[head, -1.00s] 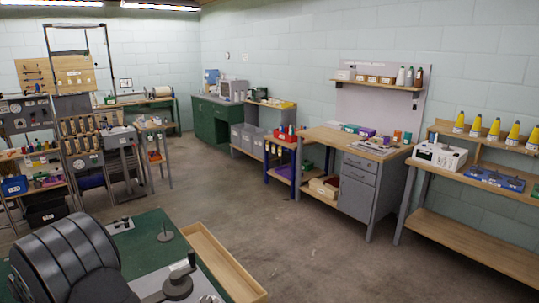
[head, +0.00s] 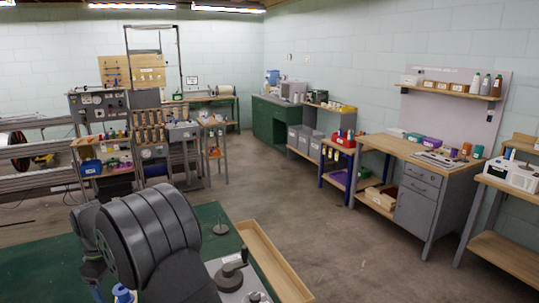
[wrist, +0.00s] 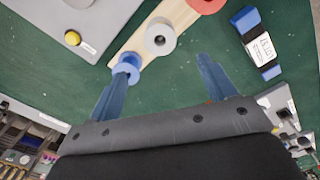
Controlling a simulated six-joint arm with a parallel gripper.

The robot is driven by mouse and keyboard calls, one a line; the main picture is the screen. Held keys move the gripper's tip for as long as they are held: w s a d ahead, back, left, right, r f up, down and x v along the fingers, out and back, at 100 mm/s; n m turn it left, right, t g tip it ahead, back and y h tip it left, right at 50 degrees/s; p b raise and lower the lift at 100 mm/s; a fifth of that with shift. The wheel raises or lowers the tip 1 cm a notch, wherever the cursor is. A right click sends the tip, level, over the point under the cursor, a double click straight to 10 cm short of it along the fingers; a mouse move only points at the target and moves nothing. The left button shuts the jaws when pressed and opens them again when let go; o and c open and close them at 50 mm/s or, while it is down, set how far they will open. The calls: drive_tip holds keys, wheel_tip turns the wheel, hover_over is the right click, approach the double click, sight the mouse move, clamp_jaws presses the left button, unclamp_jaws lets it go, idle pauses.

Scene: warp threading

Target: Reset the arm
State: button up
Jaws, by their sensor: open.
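My gripper (wrist: 166,62) is open in the wrist view, with two blue fingers apart above the green table (wrist: 215,100). A wooden strip (wrist: 137,42) on the table carries a blue spool (wrist: 125,68), a white spool (wrist: 160,38) and a red spool (wrist: 207,4). The left fingertip overlaps the blue spool; I cannot tell whether they touch. Nothing shows gripped between the fingers. In the head view my dark grey arm (head: 150,235) stands over the green table and the gripper itself is hidden.
In the wrist view a blue block with a white label (wrist: 257,42) lies right, and a grey box with a yellow button (wrist: 73,38) left. Workbenches (head: 430,160) line the wall; open floor lies between.

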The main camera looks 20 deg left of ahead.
wheel_tip(320, 180, down, 13)
drive_tip(key=shift+r, duration=0.1)
wheel_tip(320, 180, up, 9)
drive_tip(key=shift+f, duration=0.1)
drive_tip(key=shift+w+d+r, duration=0.15)
drive_tip(key=shift+w+d, duration=0.1)
drive_tip(key=shift+w, duration=0.3)
drive_tip(key=shift+w+d+r, duration=0.1)
drive_tip(key=shift+w+d, duration=0.1)
drive_tip(key=shift+w, duration=0.3)
drive_tip(key=shift+w+d, duration=0.35)
drive_tip(key=shift+w, duration=0.4)
